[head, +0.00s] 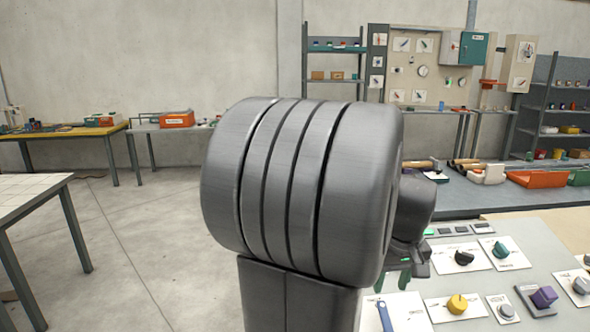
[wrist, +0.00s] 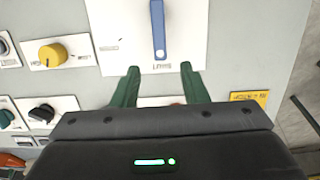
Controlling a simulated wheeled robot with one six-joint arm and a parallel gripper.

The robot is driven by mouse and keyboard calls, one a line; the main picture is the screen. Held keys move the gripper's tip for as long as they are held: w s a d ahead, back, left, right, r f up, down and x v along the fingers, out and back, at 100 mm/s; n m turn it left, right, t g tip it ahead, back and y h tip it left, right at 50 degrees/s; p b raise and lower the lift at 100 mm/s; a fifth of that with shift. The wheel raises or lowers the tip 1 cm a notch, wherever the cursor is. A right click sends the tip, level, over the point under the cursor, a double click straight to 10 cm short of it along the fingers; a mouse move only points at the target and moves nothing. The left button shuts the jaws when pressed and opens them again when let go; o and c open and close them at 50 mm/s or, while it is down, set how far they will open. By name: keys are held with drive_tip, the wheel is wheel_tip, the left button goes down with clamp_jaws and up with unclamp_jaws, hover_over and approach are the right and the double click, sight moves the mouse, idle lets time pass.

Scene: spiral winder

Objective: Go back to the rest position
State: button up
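My gripper (wrist: 160,75) shows in the wrist view with its two green fingers spread apart and nothing between them. It is over a grey control panel (wrist: 250,45), just below a blue lever (wrist: 158,30) on a white plate. The lever stands upright in that view, and the fingertips appear apart from it. In the head view my gripper (head: 392,283) is partly hidden behind my large grey arm joint. The blue lever (head: 384,316) shows there at the bottom edge.
A bench (head: 470,198) with an orange tray (head: 537,179) stands behind. Open floor (head: 140,240) lies to the left, beside a tiled table (head: 30,190).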

sight(384, 308)
drive_tip(key=f, duration=0.5)
drive_tip(key=w+f, duration=0.1)
drive_tip(key=f, duration=0.2)
drive_tip(key=shift+f, duration=0.25)
drive_tip(key=shift+w+d, duration=0.1)
drive_tip(key=shift+w, duration=0.05)
drive_tip(key=shift+d+f+m+p, duration=0.15)
drive_tip(key=shift+d+m+p, duration=0.3)
drive_tip(key=shift+m, duration=0.75)
